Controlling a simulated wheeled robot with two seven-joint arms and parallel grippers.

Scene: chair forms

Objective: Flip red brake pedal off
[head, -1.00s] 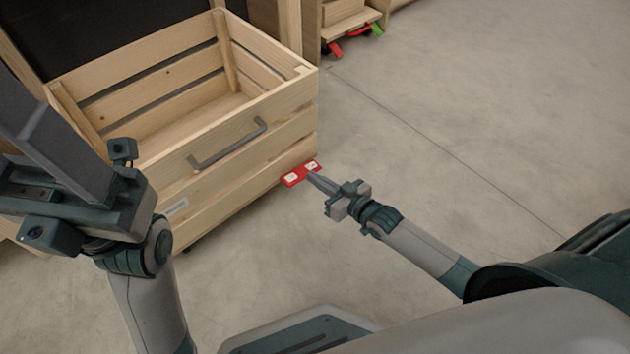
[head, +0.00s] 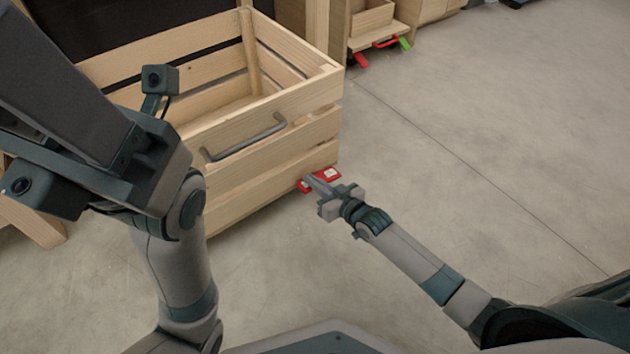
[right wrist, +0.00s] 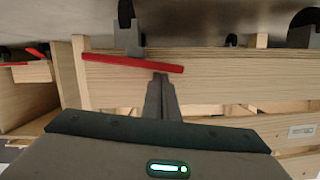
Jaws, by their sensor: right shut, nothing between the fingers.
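The red brake pedal (head: 331,174) sticks out low at the front right corner of the wooden crate. It shows as a thin red bar (right wrist: 132,63) in the right wrist view, attached by a grey bracket. My right gripper (head: 310,180) is shut and empty, its fingertips at the pedal and covering part of it. In the right wrist view the fingertips (right wrist: 160,77) sit just beside the bar; I cannot tell whether they touch. My left gripper (head: 70,90) is raised at the left, in front of the crate; its fingertips are not clearly visible.
The slatted wooden crate (head: 270,160) has a grey handle (head: 245,138) on its front. Behind it stands another wooden unit (head: 375,40) with a red pedal (head: 361,60) and a green pedal (head: 405,43). The concrete floor (head: 480,140) to the right is clear.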

